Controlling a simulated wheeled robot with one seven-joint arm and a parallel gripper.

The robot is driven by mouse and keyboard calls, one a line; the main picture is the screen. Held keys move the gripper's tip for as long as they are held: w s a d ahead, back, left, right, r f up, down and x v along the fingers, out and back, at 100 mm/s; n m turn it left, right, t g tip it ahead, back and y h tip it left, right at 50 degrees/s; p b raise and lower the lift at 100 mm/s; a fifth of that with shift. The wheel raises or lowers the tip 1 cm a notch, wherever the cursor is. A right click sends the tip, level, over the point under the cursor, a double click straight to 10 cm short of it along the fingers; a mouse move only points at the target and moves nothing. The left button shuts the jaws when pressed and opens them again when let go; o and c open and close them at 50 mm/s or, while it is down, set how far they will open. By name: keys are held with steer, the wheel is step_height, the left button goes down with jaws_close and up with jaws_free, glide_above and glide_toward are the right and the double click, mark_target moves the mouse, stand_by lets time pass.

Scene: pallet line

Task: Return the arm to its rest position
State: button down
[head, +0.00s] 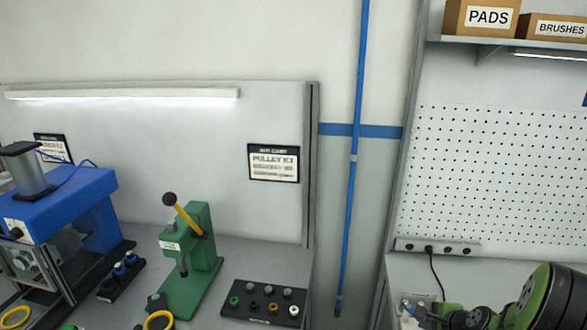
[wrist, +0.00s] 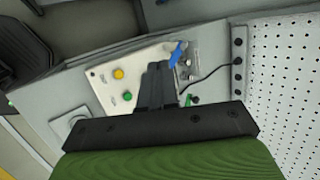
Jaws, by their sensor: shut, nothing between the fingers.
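My gripper (wrist: 158,70) shows in the wrist view as dark fingers held together, with nothing between them. Behind the fingers is a light panel with a yellow button (wrist: 118,73) and a green button (wrist: 127,96). A blue part (wrist: 177,54) shows just beyond the fingertips, and I cannot tell the gap between them. In the head view my green and dark arm (head: 540,300) reaches in at the lower right corner. The gripper itself cannot be made out there.
A green lever press (head: 203,245), a blue machine (head: 75,200) and a black tray of small parts (head: 263,303) stand on the left bench. A blue pole (head: 352,170) stands between the benches. A power strip (head: 437,247) with a cable lies below the pegboard (head: 500,180).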

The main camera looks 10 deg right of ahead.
steer(key=s+a+r+n+g+b, duration=0.1)
steer(key=s+a+r+n, duration=0.1)
steer(key=a+r+n, duration=0.5)
steer(key=s+a+r+n+g, duration=0.1)
steer(key=s+a+r+n, duration=0.3)
steer(key=a, duration=0.5)
steer(key=s+a+r+n+b, duration=0.1)
steer(key=s+a+n, duration=0.3)
steer(key=s, duration=0.4)
steer(key=s+a+r+n+b, duration=0.1)
steer(key=s+a+r+n, duration=0.3)
steer(key=s+n, duration=0.2)
steer(key=shift+s+a+r, duration=0.15)
steer(key=shift+s+a, duration=0.15)
steer(key=shift+s, duration=0.75)
